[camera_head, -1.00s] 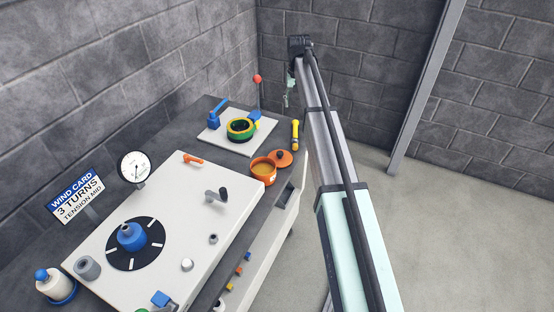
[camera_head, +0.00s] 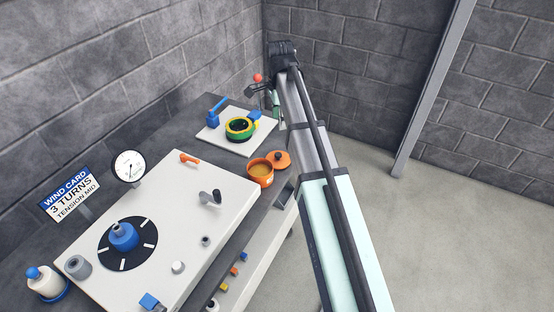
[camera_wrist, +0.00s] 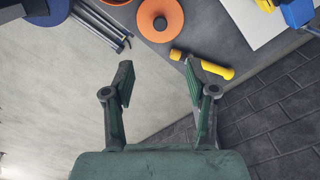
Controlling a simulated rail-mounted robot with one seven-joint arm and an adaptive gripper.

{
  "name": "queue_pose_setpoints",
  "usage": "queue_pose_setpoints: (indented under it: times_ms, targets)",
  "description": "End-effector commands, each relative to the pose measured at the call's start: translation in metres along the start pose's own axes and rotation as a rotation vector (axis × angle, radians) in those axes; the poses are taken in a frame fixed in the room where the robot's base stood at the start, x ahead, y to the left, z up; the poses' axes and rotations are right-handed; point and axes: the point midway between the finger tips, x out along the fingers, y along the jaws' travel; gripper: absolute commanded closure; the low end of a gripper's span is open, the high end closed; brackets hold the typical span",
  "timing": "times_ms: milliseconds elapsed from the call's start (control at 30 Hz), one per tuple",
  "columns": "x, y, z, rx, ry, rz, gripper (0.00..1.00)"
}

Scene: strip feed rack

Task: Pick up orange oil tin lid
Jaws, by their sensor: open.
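The orange oil tin lid (camera_head: 278,159), a round disc with a dark knob, lies on the dark bench top beside the orange tin (camera_head: 260,174), close to my arm. In the wrist view the lid (camera_wrist: 160,18) is at the top centre, beyond my fingertips. The tin shows only as an orange edge (camera_wrist: 115,2) at the top there. My gripper (camera_wrist: 157,66) is open and empty, its two dark green fingers spread apart. It does not touch the lid.
A white plate (camera_head: 232,145) carries a green and yellow ring. The large white winding panel (camera_head: 190,215) fills the bench's near part. Open floor (camera_head: 440,230) lies right.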

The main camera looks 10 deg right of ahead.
Motion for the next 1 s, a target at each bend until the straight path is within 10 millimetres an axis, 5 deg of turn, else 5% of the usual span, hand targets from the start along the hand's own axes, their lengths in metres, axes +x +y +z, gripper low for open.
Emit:
queue_pose_setpoints:
  times_ms: [600, 1000]
  targets:
    - [0.097, 0.001, 0.000, -0.003, 0.000, 0.002, 0.43]
    - [0.120, 0.000, 0.001, -0.003, 0.000, 0.001, 0.43]
